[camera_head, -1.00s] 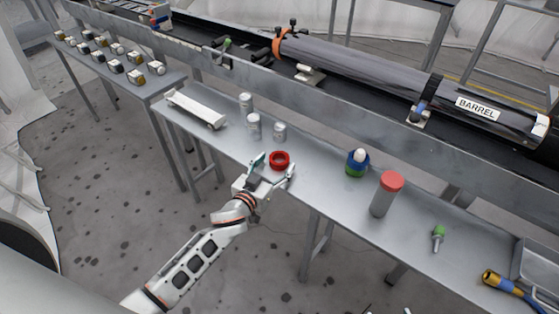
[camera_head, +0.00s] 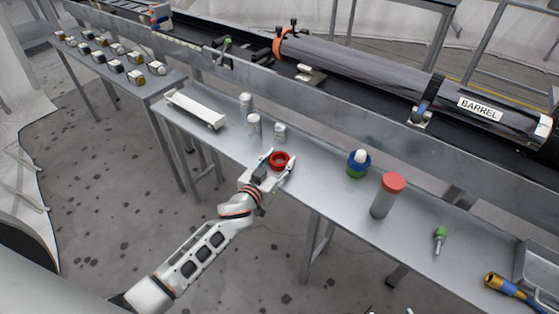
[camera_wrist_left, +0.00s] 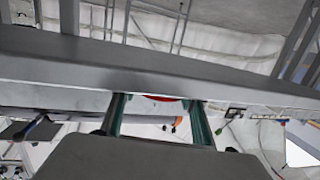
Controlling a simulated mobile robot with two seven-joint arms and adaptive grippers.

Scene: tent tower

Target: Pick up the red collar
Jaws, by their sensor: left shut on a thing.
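The red collar (camera_head: 280,159) is a short ring near the front edge of the grey metal table, left of the middle in the head view. My left gripper (camera_head: 278,164) reaches in from the front with one finger on each side of the collar, shut on it. In the left wrist view a thin red strip of the collar (camera_wrist_left: 160,98) shows between the two fingers (camera_wrist_left: 158,115); the rest is hidden. I cannot tell whether the collar is clear of the table top. My right gripper is not in view.
Several grey cans (camera_head: 254,124) stand close behind the collar. A blue-green item (camera_head: 357,165), a red-capped cylinder (camera_head: 387,196) and a green-topped piece (camera_head: 440,236) stand to the right. The long barrel (camera_head: 370,78) lies behind the table's raised rail.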

